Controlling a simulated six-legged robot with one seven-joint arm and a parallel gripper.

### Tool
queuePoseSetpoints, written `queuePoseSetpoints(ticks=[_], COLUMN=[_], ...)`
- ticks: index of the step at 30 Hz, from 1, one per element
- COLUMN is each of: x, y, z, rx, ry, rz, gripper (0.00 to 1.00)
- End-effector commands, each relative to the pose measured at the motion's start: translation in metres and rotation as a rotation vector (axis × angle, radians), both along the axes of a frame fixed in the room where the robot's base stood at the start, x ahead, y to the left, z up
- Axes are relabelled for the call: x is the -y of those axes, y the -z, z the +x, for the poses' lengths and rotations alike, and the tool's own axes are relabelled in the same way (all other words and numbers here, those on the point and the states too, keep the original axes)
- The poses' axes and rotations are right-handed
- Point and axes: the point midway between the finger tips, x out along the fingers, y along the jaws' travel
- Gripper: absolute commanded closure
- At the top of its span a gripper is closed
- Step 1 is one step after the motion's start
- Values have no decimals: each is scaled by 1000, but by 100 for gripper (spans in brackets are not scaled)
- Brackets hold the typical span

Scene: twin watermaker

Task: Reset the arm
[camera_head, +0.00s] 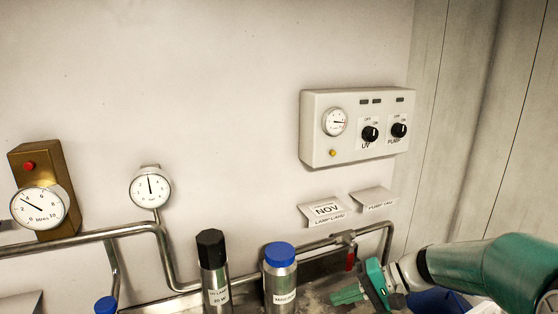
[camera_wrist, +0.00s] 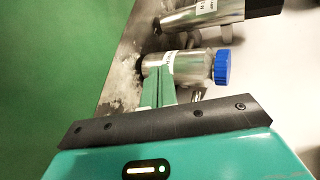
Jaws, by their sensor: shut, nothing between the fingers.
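My arm comes in from the right edge of the head view, and my teal gripper (camera_head: 345,295) is low at the right, its fingers pointing left. In the wrist view my gripper (camera_wrist: 160,85) is shut, its green fingers together with nothing between them. A metal bottle with a blue cap (camera_head: 280,275) stands to the left of the fingertips, apart from them in the head view. The same blue-capped bottle (camera_wrist: 185,68) shows beyond the fingers in the wrist view, where the fingertips overlap its lower part.
A black-capped cylinder (camera_head: 214,275) stands left of the bottle. Metal pipes (camera_head: 160,245) run along the wall, with a red-handled valve (camera_head: 350,258) just above my gripper. A control box (camera_head: 355,128) and gauges (camera_head: 150,188) are on the wall. Label cards (camera_head: 327,210) sit below the box.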

Motion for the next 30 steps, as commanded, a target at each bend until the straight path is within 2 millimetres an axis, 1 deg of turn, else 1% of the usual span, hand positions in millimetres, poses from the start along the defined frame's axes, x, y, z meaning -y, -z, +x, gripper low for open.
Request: queuePoseSetpoints(ticks=[1, 3, 7, 13, 18, 24, 27, 30], x=[-11, -18, -25, -22, -13, 0, 4, 7], y=[-1, 0, -2, -16, -33, -52, -58, -60], z=[-13, -31, -63, -107, -139, -169, -177, -180], rx=[-9, -21, -17, 55, 168, 330, 388, 418], ry=[-29, -54, -82, -88, -61, -11, 10, 23], rz=[-88, -204, -411, -690, -878, -1020, -1052, -1065], gripper=[100, 100, 100, 100, 100, 100, 100, 100])
